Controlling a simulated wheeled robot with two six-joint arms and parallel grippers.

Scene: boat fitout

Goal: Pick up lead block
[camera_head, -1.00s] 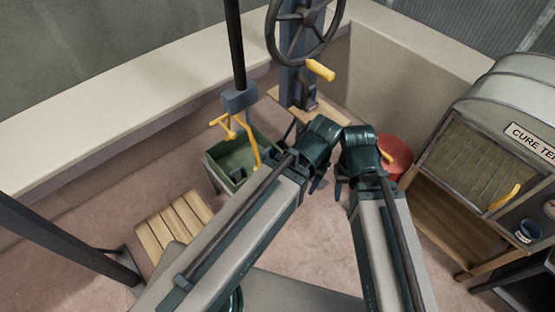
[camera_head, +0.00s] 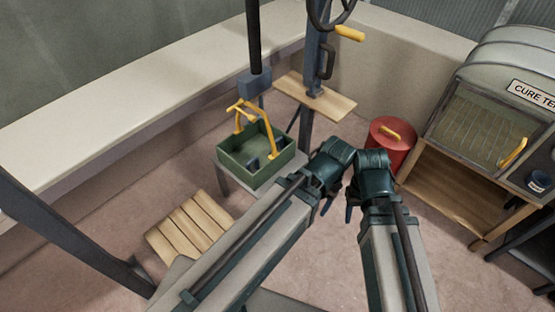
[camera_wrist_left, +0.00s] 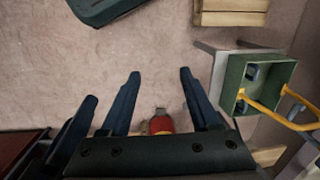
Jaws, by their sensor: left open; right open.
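A small blue-grey block (camera_head: 252,164), possibly the lead block, lies inside the open green box (camera_head: 232,178) left of centre. In the left wrist view the green box (camera_wrist_left: 235,75) is at the right, with a blue-grey shape (camera_wrist_left: 252,71) inside it. My left gripper (camera_head: 327,203) is to the right of the box, apart from it. In the left wrist view its fingers (camera_wrist_left: 160,95) are spread with nothing clasped between them. My right gripper (camera_head: 352,207) is close beside the left one, pointing down; its fingers are partly hidden, and I see nothing held.
A yellow handle (camera_head: 270,137) rises over the box below a dark vertical pole (camera_head: 253,40). A wooden shelf (camera_head: 332,104) on a post stands behind. A red can (camera_head: 388,148) and the cure oven (camera_head: 490,115) are at right. A slatted pallet (camera_head: 188,229) lies left.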

